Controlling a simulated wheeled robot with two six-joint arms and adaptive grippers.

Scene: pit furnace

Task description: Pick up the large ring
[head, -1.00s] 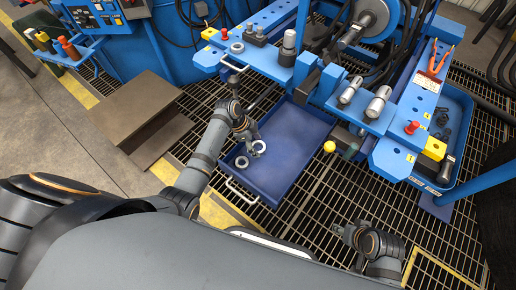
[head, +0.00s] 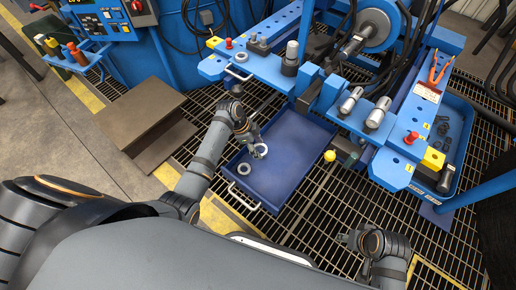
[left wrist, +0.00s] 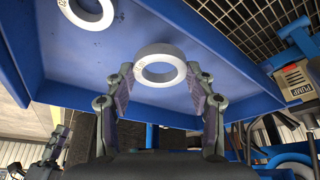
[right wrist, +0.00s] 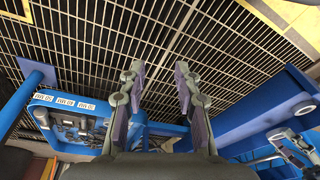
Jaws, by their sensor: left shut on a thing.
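A pale grey ring (head: 256,155) is between the fingertips of my left gripper (head: 255,142), over the blue tray (head: 292,150). In the left wrist view this ring (left wrist: 160,51) sits between both fingers of my left gripper (left wrist: 159,72), which are shut on its sides. A second pale ring (head: 240,173) lies flat in the tray, nearer to me; it shows at the top left of the left wrist view (left wrist: 84,22). I cannot tell which ring is larger. My right gripper (right wrist: 158,72) is open and empty above the floor grating.
A blue machine frame (head: 330,85) with fittings stands behind the tray. A yellow knob (head: 329,155) is right of the tray. A blue bin (head: 455,125) with small parts is at the right. A brown step (head: 140,115) is at the left. The rest of the tray floor is clear.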

